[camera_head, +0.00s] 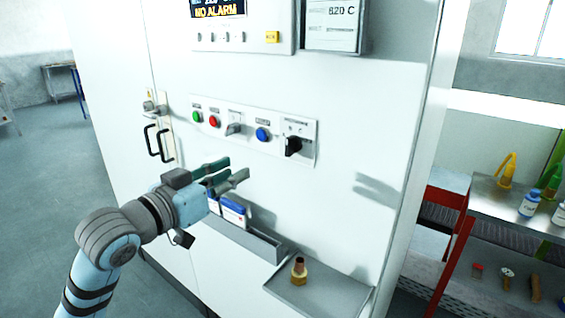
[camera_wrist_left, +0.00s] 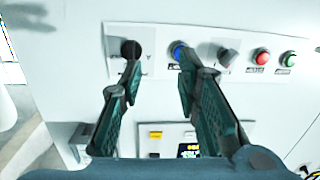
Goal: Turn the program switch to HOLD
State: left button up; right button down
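A white control panel (camera_head: 255,147) is on the front of the white cabinet. At its right end is a black rotary switch (camera_head: 292,145), also in the left wrist view (camera_wrist_left: 128,48). A grey switch (camera_head: 234,128) sits further left, also in the left wrist view (camera_wrist_left: 224,58). The lettering is too small to read, so I cannot tell which is the program switch or its setting. My left gripper (camera_head: 238,168) is open and empty, below and left of the black switch. In the left wrist view its fingertips (camera_wrist_left: 160,63) are apart. My right gripper is not in view.
A blue button (camera_head: 263,134) sits between the switches; red (camera_head: 213,121) and green (camera_head: 196,117) buttons are to the left. Below, a tray (camera_head: 262,244) holds boxes and a shelf (camera_head: 325,297) holds a brass-coloured part (camera_head: 299,271). Black handles (camera_head: 158,143) stick out at left.

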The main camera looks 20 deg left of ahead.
pick_arm(q)
jog(key=m+h, duration=0.1)
jog(key=m, duration=0.1)
send_near(287, 142)
jog(key=p+x, duration=0.1)
jog(key=x, duration=0.7)
jog(key=shift+d, duration=0.1)
jog(key=shift+w, duration=0.35)
grip_shut()
